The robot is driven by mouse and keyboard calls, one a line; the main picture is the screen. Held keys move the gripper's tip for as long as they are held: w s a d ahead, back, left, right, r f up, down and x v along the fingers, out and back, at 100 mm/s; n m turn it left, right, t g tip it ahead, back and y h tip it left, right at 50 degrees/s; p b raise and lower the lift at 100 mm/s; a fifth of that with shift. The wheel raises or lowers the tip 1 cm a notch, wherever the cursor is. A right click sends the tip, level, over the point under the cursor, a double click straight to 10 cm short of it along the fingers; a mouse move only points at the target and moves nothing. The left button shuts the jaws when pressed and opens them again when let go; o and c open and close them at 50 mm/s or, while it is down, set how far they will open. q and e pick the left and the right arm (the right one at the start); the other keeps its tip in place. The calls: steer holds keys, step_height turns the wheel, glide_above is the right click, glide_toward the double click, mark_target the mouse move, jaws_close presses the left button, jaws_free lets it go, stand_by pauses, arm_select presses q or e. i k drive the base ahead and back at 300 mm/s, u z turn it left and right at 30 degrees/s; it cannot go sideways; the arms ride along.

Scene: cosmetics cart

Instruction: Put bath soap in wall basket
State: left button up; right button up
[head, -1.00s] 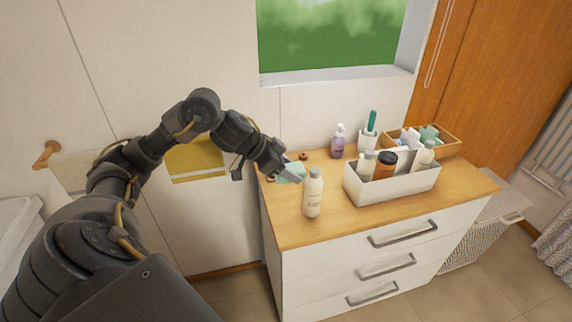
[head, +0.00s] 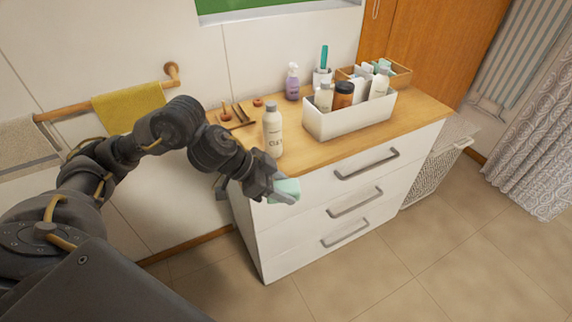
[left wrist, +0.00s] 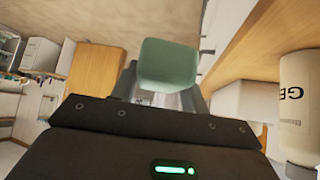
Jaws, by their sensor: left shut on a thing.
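The bath soap is a mint-green block (head: 286,190) in the jaws of my left gripper (head: 272,188). My left gripper is shut on it and holds it in front of the dresser's top drawer, off the dresser top. In the left wrist view the soap (left wrist: 167,64) sits between the two fingers (left wrist: 160,90). The wall basket cannot be made out in these frames. My right gripper is not in view.
A white bottle (head: 273,130) stands on the wooden dresser top (head: 305,155) near the held soap. A white organiser (head: 345,122) with several bottles, a purple pump bottle (head: 292,82) and a wooden tray (head: 238,122) are behind. A towel rail (head: 75,110) is on the wall.

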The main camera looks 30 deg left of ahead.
mark_target(361, 122)
steer(key=k, duration=0.65)
steer(key=z, duration=0.6)
steer(key=i, duration=0.55)
steer(key=z, duration=0.8)
steer(key=i, duration=0.65)
steer(key=u, duration=0.55)
steer(key=i, duration=0.8)
steer(key=u, duration=0.85)
